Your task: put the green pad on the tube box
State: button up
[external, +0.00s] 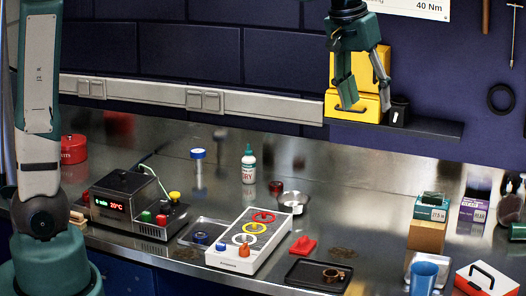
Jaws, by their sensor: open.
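A small dark green block (433,198), which looks like the green pad, lies on top of a small white and teal box (430,213). The box has printing that seems to read 27.5, and it looks like the tube box. It stands on a brown cardboard block (426,237) at the right of the bench. The pad's exact edges are too small to tell. My gripper (362,95) is open and empty, pointing down high above the bench in front of the yellow bins. It is well to the left of the pad and above it.
A purple box (472,216) stands right of the tube box. A blue cup (423,278) and a red and white case (486,280) are in front. Yellow bins (352,106) and a black cup (399,112) sit on a shelf (435,128). Bare metal bench (345,205) lies mid-picture.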

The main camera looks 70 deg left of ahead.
jog(key=s+m+t, duration=0.2)
jog(key=s+m, duration=0.1)
jog(key=s, duration=1.6)
jog(key=s+f+m+t, duration=0.1)
jog(key=s+f, duration=0.3)
jog(key=s, duration=0.4)
jog(key=s+f+m+t, duration=0.1)
jog(key=s+f, duration=0.4)
jog(key=s, duration=0.3)
jog(key=shift+s+d+f, duration=0.15)
jog(key=shift+s+f, duration=0.1)
jog(key=shift+s, duration=0.15)
